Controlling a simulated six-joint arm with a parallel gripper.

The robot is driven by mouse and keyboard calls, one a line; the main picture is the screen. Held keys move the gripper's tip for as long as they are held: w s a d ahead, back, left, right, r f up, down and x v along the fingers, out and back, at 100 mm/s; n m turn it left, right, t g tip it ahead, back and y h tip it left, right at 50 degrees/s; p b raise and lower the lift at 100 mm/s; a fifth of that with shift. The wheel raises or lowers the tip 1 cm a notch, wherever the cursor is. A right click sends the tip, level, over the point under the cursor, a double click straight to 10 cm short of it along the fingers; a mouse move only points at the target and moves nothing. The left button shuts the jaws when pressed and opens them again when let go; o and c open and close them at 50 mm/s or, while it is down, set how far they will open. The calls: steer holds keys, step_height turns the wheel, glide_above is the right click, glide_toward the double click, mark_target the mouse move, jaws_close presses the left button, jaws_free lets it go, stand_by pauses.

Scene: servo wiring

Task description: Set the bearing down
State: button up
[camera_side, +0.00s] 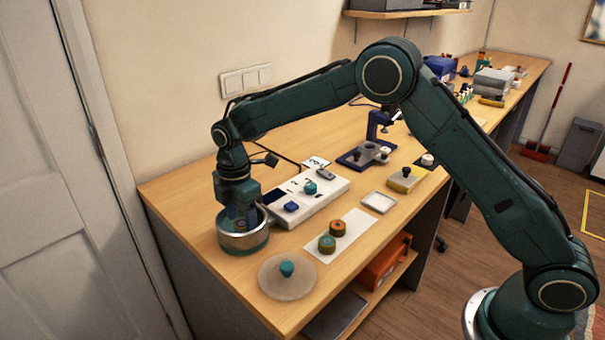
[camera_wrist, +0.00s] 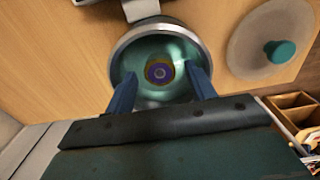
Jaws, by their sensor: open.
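A small round piece with a purple ring and a yellow-brown edge, which looks like the bearing (camera_wrist: 159,73), lies inside a round metal-rimmed bowl with a teal inside (camera_wrist: 131,43). In the side view the bowl (camera_side: 243,243) stands at the near left of the bench, and its inside is hidden. My gripper (camera_wrist: 162,75) points down into the bowl. Its two blue fingers are spread, one on each side of the bearing, with gaps between. The gripper also shows in the side view (camera_side: 240,222), its fingertips hidden by the rim.
A round pale plate with a teal knob (camera_side: 287,284) stands close right of the bowl. A white mat (camera_side: 347,228) holds two round green-and-orange parts. A white panel (camera_side: 320,199) with buttons lies behind the bowl. The bench edge is near.

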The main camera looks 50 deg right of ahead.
mark_target(244, 224)
step_height(244, 224, up, 12)
steer(key=shift+f, duration=0.25)
stand_by(0.3)
stand_by(0.5)
steer(key=s+d+r+m+t, duration=0.1)
steer(key=s+d+r+m, duration=0.4)
steer(key=s, duration=0.3)
steer(key=s+d+r+m+t, duration=0.2)
steer(key=s+d+r+m, duration=0.25)
steer(key=s+r, duration=0.4)
steer(key=s+d+f+m+t, duration=0.1)
steer(key=s+m, duration=0.1)
steer(key=s, duration=0.4)
steer(key=s+d+f+m, duration=0.2)
steer(key=s+m, duration=0.1)
steer(key=s, duration=0.4)
steer(key=s+d+f+m+t, duration=0.1)
steer(key=s+d+f+m, duration=0.1)
steer(key=s, duration=0.4)
steer(key=shift+s+d+f+m+t, duration=0.2)
steer(key=shift+s+d+m+t, duration=0.1)
steer(key=shift+m, duration=0.45)
